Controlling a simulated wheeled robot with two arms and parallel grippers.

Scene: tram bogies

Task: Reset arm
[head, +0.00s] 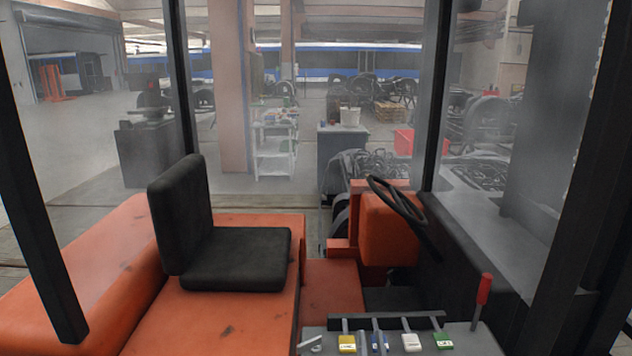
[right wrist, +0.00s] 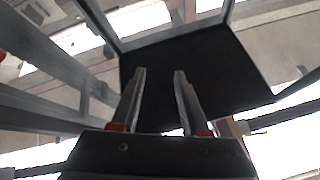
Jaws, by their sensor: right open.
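My right gripper (right wrist: 159,72) shows in the right wrist view. Its two grey fingers stand apart and nothing is between them. Beyond the fingertips is a dark flat panel (right wrist: 200,70) with a light frame; the distance to it is hard to tell. I cannot make out either gripper clearly in the head view. My left gripper does not show.
The head view shows an orange forklift cab with a black seat (head: 235,258), a steering wheel (head: 398,200), levers with coloured labels (head: 411,342) and a red-handled lever (head: 483,290). Dark posts (head: 40,220) frame it. A white shelf (head: 275,150) and a grey cabinet (head: 342,148) stand beyond.

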